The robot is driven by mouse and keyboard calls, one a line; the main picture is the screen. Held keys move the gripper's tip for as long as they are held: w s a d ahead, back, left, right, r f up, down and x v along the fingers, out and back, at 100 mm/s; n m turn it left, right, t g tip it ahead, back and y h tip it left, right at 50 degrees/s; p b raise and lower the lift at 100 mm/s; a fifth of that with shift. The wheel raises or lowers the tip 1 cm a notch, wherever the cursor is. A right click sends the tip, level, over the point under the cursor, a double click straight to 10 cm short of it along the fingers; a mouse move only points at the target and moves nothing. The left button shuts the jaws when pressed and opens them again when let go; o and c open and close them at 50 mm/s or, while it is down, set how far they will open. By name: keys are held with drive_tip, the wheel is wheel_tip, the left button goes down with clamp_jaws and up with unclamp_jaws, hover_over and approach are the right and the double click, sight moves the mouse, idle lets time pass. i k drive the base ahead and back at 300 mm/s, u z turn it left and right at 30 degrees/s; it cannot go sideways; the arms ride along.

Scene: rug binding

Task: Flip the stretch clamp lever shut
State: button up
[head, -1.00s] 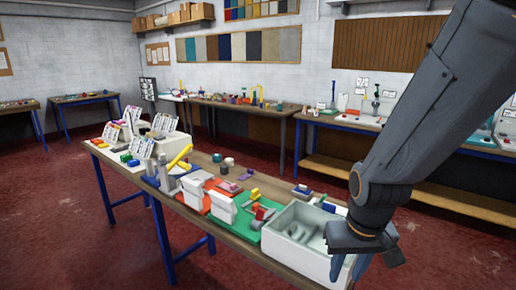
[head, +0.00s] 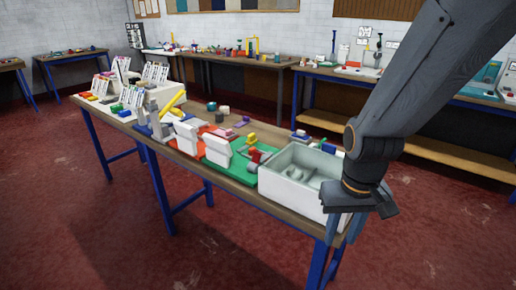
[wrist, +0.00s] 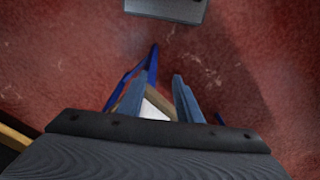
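On the long workbench (head: 230,190), a yellow bar (head: 173,103) slants up from a grey upright on a blue base (head: 150,131). It looks like the clamp lever and stands raised, but at this size I cannot be sure. My gripper (head: 345,238) hangs at the bench's near right end, in front of the white basin (head: 285,181) and well to the right of the yellow bar. In the wrist view my gripper (wrist: 159,76) points down with its two fingers apart and nothing held. The bench corner shows between them; the yellow bar is not in that view.
White blocks (head: 187,137), a green mat (head: 232,170) with small red and yellow parts, and card racks (head: 155,75) crowd the bench. A back bench (head: 420,88) stands along the wall. Red floor (head: 90,215) in front of the bench is clear.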

sight(256, 157)
drive_tip(key=k, duration=0.5)
drive_tip(key=z, duration=1.85)
drive_tip(key=i, duration=1)
drive_tip(key=u, duration=1.95)
